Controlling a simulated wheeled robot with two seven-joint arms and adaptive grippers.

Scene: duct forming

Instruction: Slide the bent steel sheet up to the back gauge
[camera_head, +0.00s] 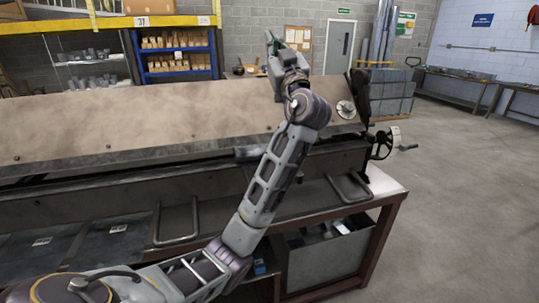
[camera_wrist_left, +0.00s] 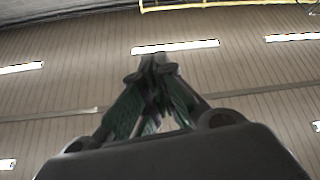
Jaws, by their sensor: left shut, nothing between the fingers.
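My left gripper (camera_head: 270,38) is raised above the top of the folding machine (camera_head: 100,115), fingers pointing up. In the left wrist view its fingers (camera_wrist_left: 155,62) are together with nothing between them, against the ceiling. A small grey metal piece (camera_head: 250,153), which may be the bent steel sheet, lies at the machine's front edge, partly hidden by my left forearm. It is well below my left gripper and apart from it. I cannot make out its bend. The back gauge cannot be made out. My right gripper is not in view.
A handwheel (camera_head: 384,143) sticks out at the machine's right end. A grey bin (camera_head: 325,262) stands under the bench. Blue shelving (camera_head: 178,72) with boxes is behind the machine. Grey floor (camera_head: 460,190) is open on the right, with side tables (camera_head: 465,77) along the wall.

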